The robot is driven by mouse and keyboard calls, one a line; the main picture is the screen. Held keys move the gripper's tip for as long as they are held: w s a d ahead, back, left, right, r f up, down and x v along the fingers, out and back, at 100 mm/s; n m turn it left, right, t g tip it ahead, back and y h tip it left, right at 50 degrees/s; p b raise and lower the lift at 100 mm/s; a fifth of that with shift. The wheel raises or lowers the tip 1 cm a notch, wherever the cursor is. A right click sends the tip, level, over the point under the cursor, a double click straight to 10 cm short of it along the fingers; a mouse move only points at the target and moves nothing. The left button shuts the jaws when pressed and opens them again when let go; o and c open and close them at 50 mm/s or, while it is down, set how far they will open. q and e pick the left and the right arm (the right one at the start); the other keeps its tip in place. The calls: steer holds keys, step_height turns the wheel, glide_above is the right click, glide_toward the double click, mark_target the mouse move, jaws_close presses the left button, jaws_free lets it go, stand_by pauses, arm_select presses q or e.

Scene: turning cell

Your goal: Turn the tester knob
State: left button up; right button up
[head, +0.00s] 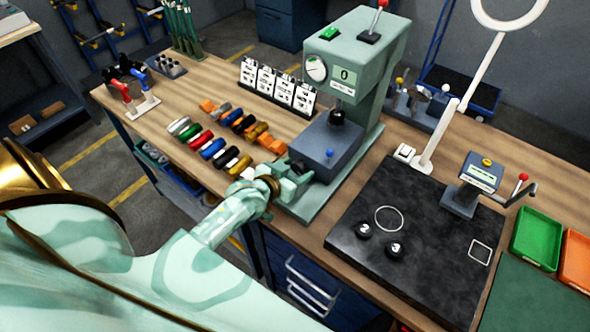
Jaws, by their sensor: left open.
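A pale green bench machine (390,50), which looks like the tester, stands at the back of the wooden bench. It has a display reading 0 (345,77), a round white dial (316,68), a green switch (330,33) and a red-tipped lever (382,5) on top. A small blue knob (330,154) sits on its grey block (335,138). I cannot tell which part is the named knob. My left gripper (290,184) is open beside the lower left of this block and hides part of it. Whether it touches the machine is unclear. My right gripper is out of view.
Several coloured cylinders (213,147) lie in rows left of the machine, before a stand of cards (279,88). To the right are a black mat (430,270) with two black knobs, a small grey display unit (475,180), a ring lamp (475,75) and green (537,240) and orange trays.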

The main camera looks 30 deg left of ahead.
arm_select(q)
steer(key=c, duration=0.9)
steer(key=shift+d+r+m+y+p, duration=0.1)
steer(key=shift+r+m+y+p, duration=0.25)
steer(key=shift+p, duration=0.8)
steer(key=shift+c, duration=0.2)
steer(key=shift+f+m+y+p, duration=0.2)
steer(key=shift+m+y+p, duration=0.05)
steer(key=shift+m+p, duration=0.1)
steer(key=shift+f+m, duration=0.15)
steer(key=shift+m, duration=0.25)
steer(key=o, duration=0.9)
steer(key=shift+o, duration=0.2)
steer(key=shift+s, duration=0.1)
steer(key=p+v, duration=0.1)
steer(key=v, duration=1.5)
steer(key=shift+d+f, duration=0.2)
steer(key=shift+d, duration=0.1)
